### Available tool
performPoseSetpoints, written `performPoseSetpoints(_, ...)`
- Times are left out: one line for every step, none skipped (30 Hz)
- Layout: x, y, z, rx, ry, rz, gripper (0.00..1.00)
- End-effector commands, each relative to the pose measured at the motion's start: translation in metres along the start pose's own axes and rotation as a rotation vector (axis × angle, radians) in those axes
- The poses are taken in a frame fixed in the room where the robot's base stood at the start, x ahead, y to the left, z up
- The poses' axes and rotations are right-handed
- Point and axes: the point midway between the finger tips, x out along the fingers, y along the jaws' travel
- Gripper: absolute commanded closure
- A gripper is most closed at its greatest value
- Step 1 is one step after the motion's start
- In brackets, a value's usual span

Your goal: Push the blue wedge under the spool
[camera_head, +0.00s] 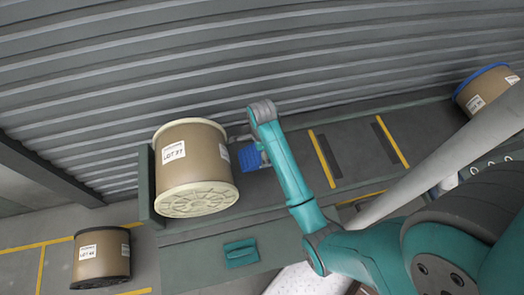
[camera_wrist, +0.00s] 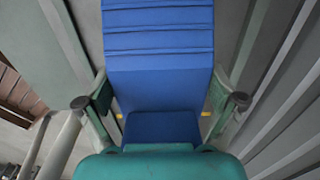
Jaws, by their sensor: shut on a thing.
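The large brown spool (camera_head: 190,152) with cream flanges, labelled LOT 77, lies on its side on the dark green rack, one flange facing my head camera. The blue wedge (camera_head: 250,157) is just right of the spool in the head view. A ribbed blue face of the wedge (camera_wrist: 160,60) fills the middle of the wrist view. My gripper (camera_wrist: 161,98) is shut on the wedge, one finger at each side. In the head view my arm partly hides the wedge and gripper. I cannot tell whether the wedge touches the spool.
A corrugated wall (camera_head: 250,55) runs behind. An upright rack end (camera_head: 147,185) stands left of the large spool.

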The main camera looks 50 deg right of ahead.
Motion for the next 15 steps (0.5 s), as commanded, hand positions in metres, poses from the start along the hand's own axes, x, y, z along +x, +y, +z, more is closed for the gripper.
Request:
performPoseSetpoints(0.003, 0.0, 0.0, 0.001, 0.0, 0.0, 0.68)
performPoseSetpoints(0.005, 0.0, 0.0, 0.001, 0.0, 0.0, 0.68)
performPoseSetpoints(0.008, 0.0, 0.0, 0.001, 0.0, 0.0, 0.68)
performPoseSetpoints(0.011, 0.0, 0.0, 0.0, 0.0, 0.001, 0.68)
performPoseSetpoints(0.014, 0.0, 0.0, 0.0, 0.0, 0.001, 0.68)
performPoseSetpoints(0.019, 0.0, 0.0, 0.0, 0.0, 0.0, 0.68)
performPoseSetpoints(0.022, 0.0, 0.0, 0.0, 0.0, 0.0, 0.68)
performPoseSetpoints(0.026, 0.0, 0.0, 0.0, 0.0, 0.001, 0.68)
performPoseSetpoints(0.03, 0.0, 0.0, -0.001, 0.0, 0.001, 0.68)
performPoseSetpoints(0.034, 0.0, 0.0, -0.001, 0.0, 0.0, 0.68)
performPoseSetpoints(0.037, 0.0, 0.0, -0.001, 0.0, 0.001, 0.68)
performPoseSetpoints(0.042, 0.0, 0.0, -0.001, 0.0, 0.002, 0.68)
performPoseSetpoints(0.045, 0.0, 0.0, -0.001, 0.0, 0.001, 0.68)
performPoseSetpoints(0.049, 0.0, 0.0, -0.001, 0.0, 0.0, 0.68)
performPoseSetpoints(0.053, 0.0, 0.0, -0.001, 0.0, 0.001, 0.68)
